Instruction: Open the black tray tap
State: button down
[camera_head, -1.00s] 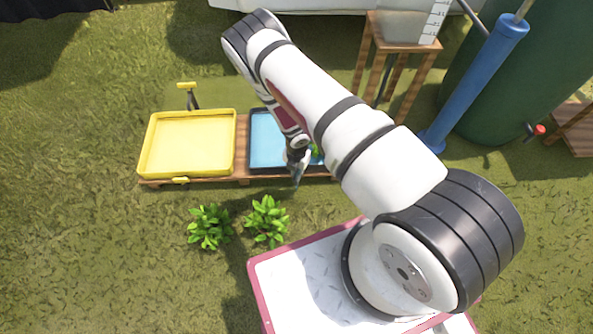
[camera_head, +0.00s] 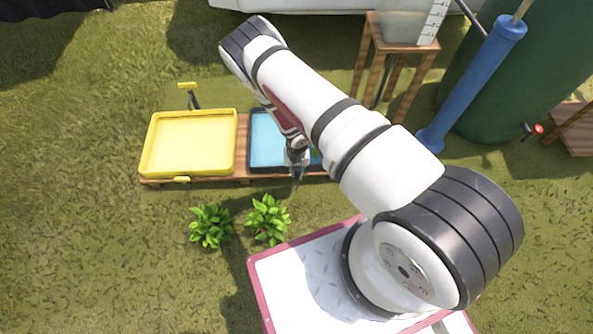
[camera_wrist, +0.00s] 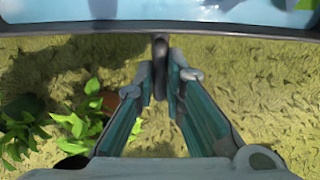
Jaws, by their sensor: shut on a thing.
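The black tray (camera_head: 265,169), with blue water in it, sits on the wooden stand, partly hidden behind my arm. In the wrist view its dark rim (camera_wrist: 250,32) crosses the top. The black tap (camera_wrist: 160,56) hangs below the rim, upright in the picture. My gripper (camera_wrist: 163,82) has its two fingertips on either side of the tap and is shut on it. In the head view my gripper (camera_head: 297,180) points down at the tray's front edge, and the tap cannot be made out there.
A yellow tray (camera_head: 190,145) stands to the left on the wooden stand (camera_head: 243,150), with a yellow tap (camera_head: 181,180) at its front. Two leafy plants, a left one (camera_head: 210,226) and a right one (camera_head: 267,219), grow in front. A blue pipe (camera_head: 470,90) rises to the right.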

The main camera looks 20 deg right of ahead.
jog(key=shift+w, duration=0.1)
jog(key=c, duration=1.7)
grip_release()
jog(key=shift+o, duration=0.2)
notch_tip(320, 180, up, 12)
